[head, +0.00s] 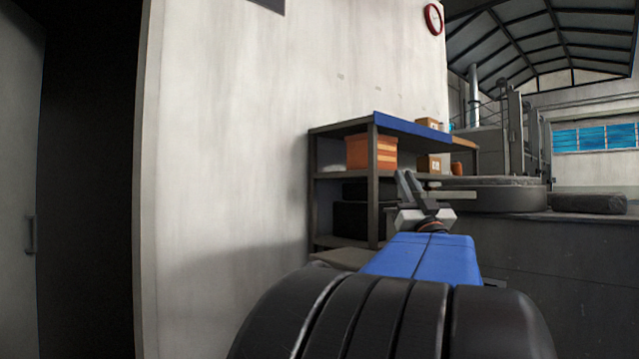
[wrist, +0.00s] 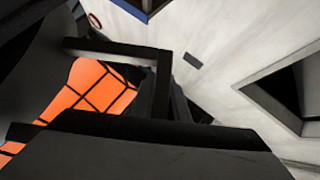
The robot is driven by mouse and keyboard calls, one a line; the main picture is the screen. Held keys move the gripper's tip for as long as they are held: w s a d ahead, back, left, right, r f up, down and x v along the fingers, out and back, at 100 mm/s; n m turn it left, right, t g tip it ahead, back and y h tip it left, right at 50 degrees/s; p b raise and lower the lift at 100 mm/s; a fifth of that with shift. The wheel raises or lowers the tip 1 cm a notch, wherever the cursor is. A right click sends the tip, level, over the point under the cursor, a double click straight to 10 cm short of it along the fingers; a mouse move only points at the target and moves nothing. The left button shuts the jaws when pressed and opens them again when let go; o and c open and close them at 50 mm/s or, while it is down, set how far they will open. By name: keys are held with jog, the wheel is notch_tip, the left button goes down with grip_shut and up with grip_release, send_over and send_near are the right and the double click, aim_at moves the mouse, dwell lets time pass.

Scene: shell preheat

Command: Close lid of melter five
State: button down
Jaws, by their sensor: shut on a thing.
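My gripper (head: 408,184) is raised at the end of my blue and black arm, in front of the shelf and left of a round grey vessel (head: 497,197) on the dark bench. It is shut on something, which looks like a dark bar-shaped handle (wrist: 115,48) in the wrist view. Whether this handle belongs to the melter lid, I cannot tell. An orange surface with a dark grid (wrist: 88,90) shows beyond the dark parts in the wrist view. I cannot make out a melter number or how far any lid is open.
A metal shelf (head: 374,192) holds an orange box (head: 371,152) and smaller boxes against the pale wall (head: 225,130). A dark flat block (head: 588,203) lies on the bench (head: 560,255) at right. Grey machinery stands behind. A dark doorway (head: 85,180) is at left.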

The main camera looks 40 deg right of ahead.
jog(key=s+d+n+t+y, duration=0.3)
jog(key=s+d+y, duration=0.2)
jog(key=s+y, duration=0.3)
jog(key=shift+s+n, duration=0.3)
jog(key=shift+s, duration=1)
jog(key=shift+r, duration=0.1)
jog(key=c, duration=1.7)
grip_release()
jog(key=shift+s, duration=0.1)
jog(key=v, duration=1.7)
jog(key=shift+f, duration=0.25)
